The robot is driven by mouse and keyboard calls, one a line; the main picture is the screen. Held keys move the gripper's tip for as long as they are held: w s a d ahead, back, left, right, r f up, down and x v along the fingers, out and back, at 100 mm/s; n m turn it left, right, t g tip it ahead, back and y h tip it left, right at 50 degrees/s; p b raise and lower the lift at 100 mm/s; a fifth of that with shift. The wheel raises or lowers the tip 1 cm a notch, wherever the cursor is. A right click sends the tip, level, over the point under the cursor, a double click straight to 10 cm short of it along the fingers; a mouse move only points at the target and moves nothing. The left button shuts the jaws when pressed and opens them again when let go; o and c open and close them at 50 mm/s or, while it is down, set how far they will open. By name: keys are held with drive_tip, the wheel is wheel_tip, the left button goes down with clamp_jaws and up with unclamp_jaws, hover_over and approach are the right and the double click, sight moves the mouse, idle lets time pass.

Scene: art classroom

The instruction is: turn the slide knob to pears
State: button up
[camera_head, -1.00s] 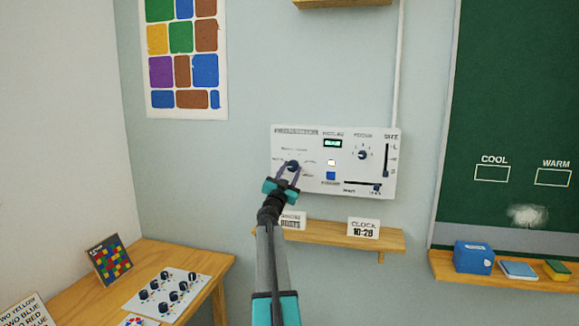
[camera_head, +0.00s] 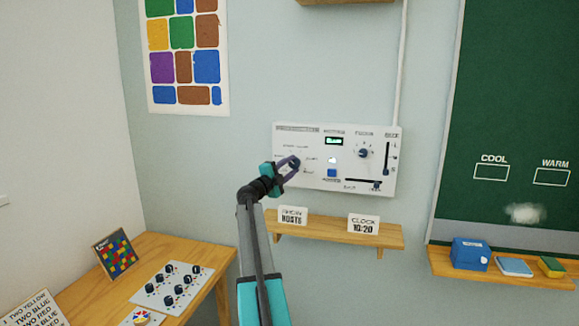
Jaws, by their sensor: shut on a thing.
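A white control panel (camera_head: 312,181) hangs on the wall at the middle. A dark round slide knob (camera_head: 294,163) sits at its left side, with small labels around it that are too blurred to read. My gripper (camera_head: 291,163) is shut on this knob, reaching it from the lower left, with its wrist tilted to the left. The fingers hide part of the knob, so its exact pointing is unclear. A small green-lit display (camera_head: 334,141) is on the panel; its text is unreadable.
A focus knob (camera_head: 364,153), a blue button (camera_head: 332,173) and sliders (camera_head: 386,160) share the panel. Below it, a wooden shelf (camera_head: 330,231) holds two cards. A table (camera_head: 215,268) with a board of several knobs stands at the lower left.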

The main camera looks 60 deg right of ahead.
drive_tip(key=shift+s+d+r+m+g+y+p, duration=0.15)
drive_tip(key=shift+m+y, duration=0.1)
drive_tip(key=shift+m, duration=0.35)
drive_tip(key=shift+w+a+r+m+g+y+p, duration=0.1)
drive_tip(key=shift+m+y+p, duration=0.1)
drive_tip(key=shift+m, duration=0.4)
drive_tip(key=shift+s+d+r+m+g+y+p, duration=0.1)
drive_tip(key=shift+m+y, duration=0.15)
drive_tip(key=shift+m, duration=0.35)
drive_tip(key=o, duration=0.7)
drive_tip(key=shift+c, duration=0.2)
drive_tip(key=o, duration=0.4)
drive_tip(key=shift+d+f, duration=0.1)
drive_tip(key=shift+a+f, duration=0.1)
drive_tip(key=shift+a, duration=0.1)
